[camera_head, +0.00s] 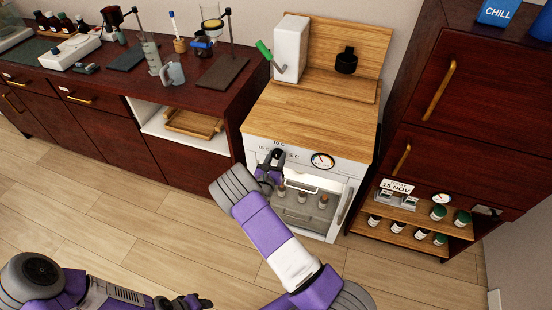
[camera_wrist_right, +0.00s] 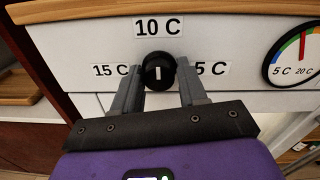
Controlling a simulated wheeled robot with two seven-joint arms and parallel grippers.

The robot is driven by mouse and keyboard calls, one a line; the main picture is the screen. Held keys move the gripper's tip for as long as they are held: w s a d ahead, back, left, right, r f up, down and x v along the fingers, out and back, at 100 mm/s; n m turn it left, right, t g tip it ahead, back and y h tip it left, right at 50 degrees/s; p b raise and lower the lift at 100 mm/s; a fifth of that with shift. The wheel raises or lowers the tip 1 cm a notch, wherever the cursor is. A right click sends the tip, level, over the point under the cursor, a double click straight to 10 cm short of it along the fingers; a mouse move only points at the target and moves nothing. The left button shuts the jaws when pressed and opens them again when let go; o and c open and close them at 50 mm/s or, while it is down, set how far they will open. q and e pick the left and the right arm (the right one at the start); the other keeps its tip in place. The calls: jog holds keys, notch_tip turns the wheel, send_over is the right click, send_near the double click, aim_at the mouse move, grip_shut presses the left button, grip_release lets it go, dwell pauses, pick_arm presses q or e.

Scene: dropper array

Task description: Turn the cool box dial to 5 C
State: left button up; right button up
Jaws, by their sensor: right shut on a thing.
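The cool box (camera_head: 343,167) is a white-fronted unit with a wooden top. Its black round dial (camera_wrist_right: 158,72) shows in the right wrist view, and its white mark points straight up at the 10 C label (camera_wrist_right: 158,27). The 15 C label (camera_wrist_right: 111,70) is left of the dial and the 5 C label (camera_wrist_right: 212,69) is right. My right gripper (camera_wrist_right: 160,78) is shut on the dial, one finger on each side. In the head view my right gripper (camera_head: 271,165) hides the dial. My left gripper (camera_head: 196,302) is low at the bottom edge, away from the box.
A gauge (camera_wrist_right: 295,52) with a coloured arc is right of the dial. Below the panel, the lit compartment (camera_head: 305,205) holds several small bottles. A dark wood counter (camera_head: 110,75) stands left, and a dark cabinet (camera_head: 480,95) with shelves stands right. The floor in front is clear.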

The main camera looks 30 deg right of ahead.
jog(key=shift+m, duration=0.3)
jog(key=m, duration=0.4)
jog(key=shift+m+b, duration=0.3)
jog(key=shift+b, duration=0.1)
jog(key=m+b, duration=0.1)
jog(key=m, duration=0.2)
jog(key=shift+m, duration=0.3)
jog(key=shift+m+b, duration=0.45)
jog(key=shift+m, duration=0.45)
jog(key=shift+c, duration=0.5)
jog(key=m+b, duration=0.1)
jog(key=m, duration=0.2)
jog(key=shift+w+b, duration=0.1)
jog(key=shift+b, duration=0.3)
jog(key=shift+r+m+b, duration=0.15)
jog(key=shift+m+b, duration=0.5)
jog(key=shift+m, duration=0.65)
jog(key=shift+r, duration=0.1)
